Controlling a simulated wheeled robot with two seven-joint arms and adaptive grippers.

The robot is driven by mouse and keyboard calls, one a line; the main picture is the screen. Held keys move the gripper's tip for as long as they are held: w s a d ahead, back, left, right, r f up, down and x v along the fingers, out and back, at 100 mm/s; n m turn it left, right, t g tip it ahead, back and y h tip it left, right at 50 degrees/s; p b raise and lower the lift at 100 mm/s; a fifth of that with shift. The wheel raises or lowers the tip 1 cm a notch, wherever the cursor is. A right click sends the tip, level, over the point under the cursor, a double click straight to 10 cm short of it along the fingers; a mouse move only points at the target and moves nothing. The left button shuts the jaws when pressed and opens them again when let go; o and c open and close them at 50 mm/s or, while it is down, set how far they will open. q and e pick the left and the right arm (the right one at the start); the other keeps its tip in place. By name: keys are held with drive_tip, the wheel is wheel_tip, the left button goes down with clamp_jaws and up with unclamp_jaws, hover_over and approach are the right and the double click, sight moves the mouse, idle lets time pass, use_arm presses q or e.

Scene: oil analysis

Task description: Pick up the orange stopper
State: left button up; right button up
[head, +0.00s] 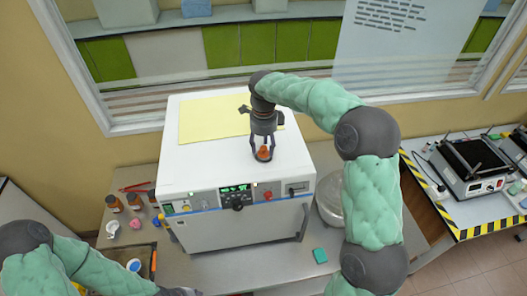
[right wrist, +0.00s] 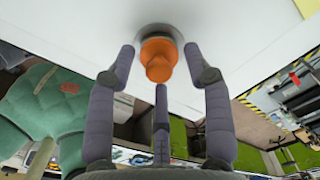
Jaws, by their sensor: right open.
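The orange stopper (head: 263,152) sits upright on the white top of the boxy instrument (head: 210,180), near its front right part. In the right wrist view the stopper (right wrist: 158,58) stands in a round grey fitting on the white surface. My right gripper (head: 262,155) comes down from above with its fingers spread around the stopper. In the right wrist view the right gripper (right wrist: 160,72) is open, with gaps between the fingers and the stopper. Of my left arm only green links show at the lower left; its gripper's fingers cannot be made out.
A yellow sheet (head: 215,120) lies on the instrument's top. Small brown bottles (head: 134,201) stand on the metal bench to its left. A round metal bowl (head: 329,204) is at its right, and a teal block (head: 320,255) lies in front. A window is behind.

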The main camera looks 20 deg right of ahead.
drive_tip(key=shift+s, duration=0.1)
drive_tip(key=c, duration=1)
drive_tip(key=shift+r, duration=0.1)
